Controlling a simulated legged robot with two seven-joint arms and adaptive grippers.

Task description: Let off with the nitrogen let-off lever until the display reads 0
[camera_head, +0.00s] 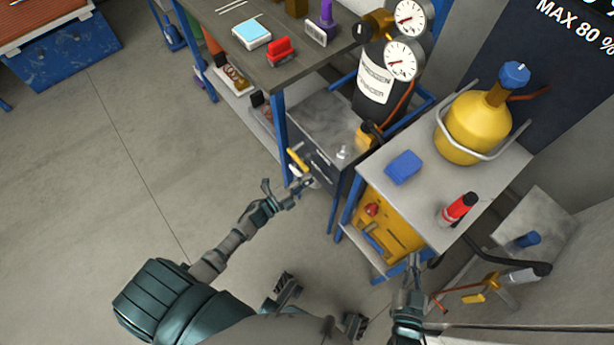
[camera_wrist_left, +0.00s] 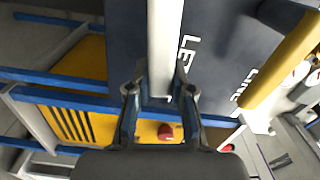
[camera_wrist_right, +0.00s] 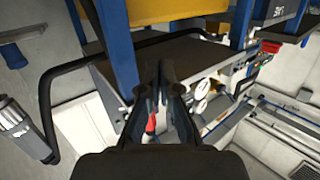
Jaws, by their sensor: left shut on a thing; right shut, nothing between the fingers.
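The pale let-off lever (camera_wrist_left: 165,40) stands out from a dark panel (camera_wrist_left: 215,35) with lettering starting "LE" in the left wrist view. My left gripper (camera_wrist_left: 160,92) is shut on this lever, one finger on each side. In the head view my left gripper (camera_head: 306,183) is at the front of the dark box below the nitrogen cylinder (camera_head: 376,85), and hides most of the lever. A yellow lever (camera_wrist_left: 280,65) is beside it, by the word "LINE". My right gripper (camera_head: 415,262) is shut and empty beside the yellow unit. The wall display is cut off at the top; its reading is unreadable.
Two dial gauges (camera_head: 404,60) top the cylinder. A cart (camera_head: 492,165) carries a yellow tank (camera_head: 466,128), a blue block (camera_head: 403,167) and a red bottle (camera_head: 458,208). A workbench (camera_head: 262,62) stands at the top.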

